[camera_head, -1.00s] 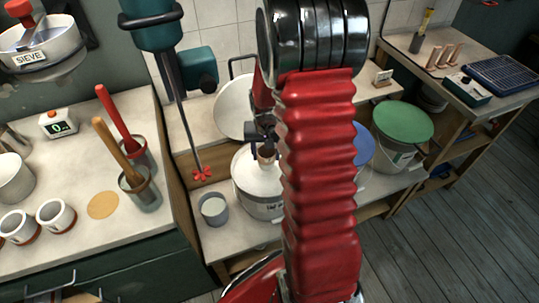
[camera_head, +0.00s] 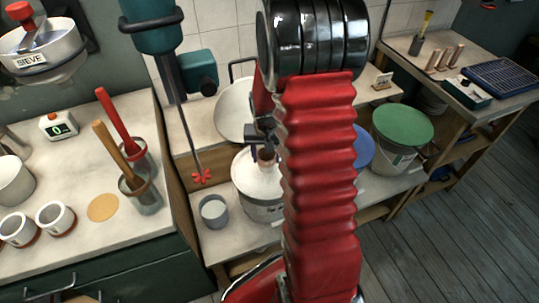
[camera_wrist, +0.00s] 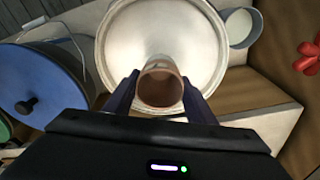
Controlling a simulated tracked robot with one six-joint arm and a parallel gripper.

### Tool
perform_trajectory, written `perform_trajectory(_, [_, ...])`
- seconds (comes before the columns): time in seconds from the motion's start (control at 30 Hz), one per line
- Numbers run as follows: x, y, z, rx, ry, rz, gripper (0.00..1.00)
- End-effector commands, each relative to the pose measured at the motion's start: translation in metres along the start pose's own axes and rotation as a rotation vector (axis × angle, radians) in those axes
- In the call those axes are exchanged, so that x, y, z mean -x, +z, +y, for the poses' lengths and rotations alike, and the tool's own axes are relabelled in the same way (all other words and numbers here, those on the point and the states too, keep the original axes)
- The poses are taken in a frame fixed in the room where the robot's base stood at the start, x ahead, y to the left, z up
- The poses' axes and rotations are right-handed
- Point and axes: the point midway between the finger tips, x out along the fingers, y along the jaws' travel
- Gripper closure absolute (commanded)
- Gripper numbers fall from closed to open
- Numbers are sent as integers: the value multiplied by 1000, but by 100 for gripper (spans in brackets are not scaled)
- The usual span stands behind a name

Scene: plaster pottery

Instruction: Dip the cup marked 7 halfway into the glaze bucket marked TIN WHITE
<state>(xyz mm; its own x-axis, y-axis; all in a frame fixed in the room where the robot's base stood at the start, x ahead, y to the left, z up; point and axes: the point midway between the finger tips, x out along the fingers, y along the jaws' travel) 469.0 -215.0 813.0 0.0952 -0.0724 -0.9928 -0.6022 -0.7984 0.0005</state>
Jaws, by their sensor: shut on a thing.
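My gripper (camera_wrist: 160,95) is shut on a small brown clay cup (camera_wrist: 160,84), which shows between its two dark fingers in the wrist view. No mark on the cup can be read. In the head view the cup (camera_head: 266,155) is over an open bucket of white glaze (camera_head: 262,207), partly behind my red arm. The white glaze surface also fills the bucket in the wrist view (camera_wrist: 118,50). I cannot tell whether the cup's lower end touches the glaze. The bucket's label is not readable here.
A blue-lidded bucket (camera_wrist: 38,85) and a green-lidded bucket (camera_head: 403,124) stand to the right in the head view. A small grey pail (camera_head: 213,211) sits left of the glaze bucket. A mixer with a red paddle (camera_head: 201,176) hangs close by.

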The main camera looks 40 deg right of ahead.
Motion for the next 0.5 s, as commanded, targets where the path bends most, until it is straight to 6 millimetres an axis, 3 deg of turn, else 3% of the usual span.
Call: perform_trajectory(0.5, [7, -2, 0, 0, 0, 2, 75])
